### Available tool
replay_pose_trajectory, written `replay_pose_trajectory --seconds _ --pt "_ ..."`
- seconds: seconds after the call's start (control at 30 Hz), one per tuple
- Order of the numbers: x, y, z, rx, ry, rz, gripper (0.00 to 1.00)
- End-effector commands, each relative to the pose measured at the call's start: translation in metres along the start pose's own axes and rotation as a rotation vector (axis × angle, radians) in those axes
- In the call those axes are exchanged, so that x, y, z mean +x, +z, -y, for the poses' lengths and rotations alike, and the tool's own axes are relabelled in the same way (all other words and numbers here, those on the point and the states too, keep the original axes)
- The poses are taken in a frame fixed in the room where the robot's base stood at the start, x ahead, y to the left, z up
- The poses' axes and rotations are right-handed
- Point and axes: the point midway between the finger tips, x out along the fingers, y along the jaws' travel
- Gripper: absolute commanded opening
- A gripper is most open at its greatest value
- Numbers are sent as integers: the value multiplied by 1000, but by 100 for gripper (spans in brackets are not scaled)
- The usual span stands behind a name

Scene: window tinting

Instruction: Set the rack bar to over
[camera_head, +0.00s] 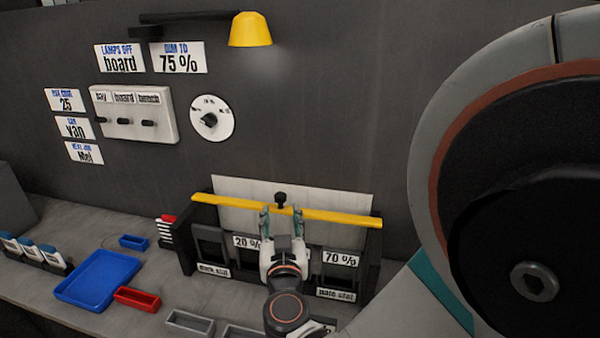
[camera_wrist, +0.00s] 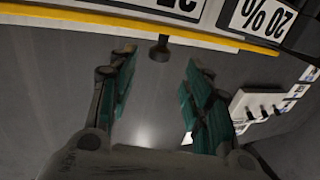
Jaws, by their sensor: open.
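The rack bar (camera_head: 340,216) is a long yellow bar across the top of the dark rack, with a black knob (camera_head: 281,199) near its middle. The bar (camera_wrist: 225,41) and the knob (camera_wrist: 160,50) also show in the wrist view. My gripper (camera_head: 282,210) is open at the bar, its teal-padded fingers on either side of the knob. In the wrist view the knob lies between my fingertips (camera_wrist: 158,58), with a gap on both sides. The fingers partly hide the bar's middle in the head view.
The rack (camera_head: 370,258) carries 20% and 70% labels and slot labels, with a pale panel (camera_head: 240,187) behind it. A blue tray (camera_head: 97,280) and a red tray (camera_head: 137,297) lie to the left. A switch panel (camera_head: 134,113), dial (camera_head: 211,118) and yellow lamp (camera_head: 250,30) are on the wall.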

Motion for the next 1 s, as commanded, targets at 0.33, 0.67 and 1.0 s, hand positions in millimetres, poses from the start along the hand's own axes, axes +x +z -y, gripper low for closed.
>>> replay_pose_trajectory --seconds 0.33,0.67,1.0 --pt "66 1 -1 -1 1 0 45" --pt "92 0 0 -2 0 0 45" --pt "92 0 0 -2 0 0 27"
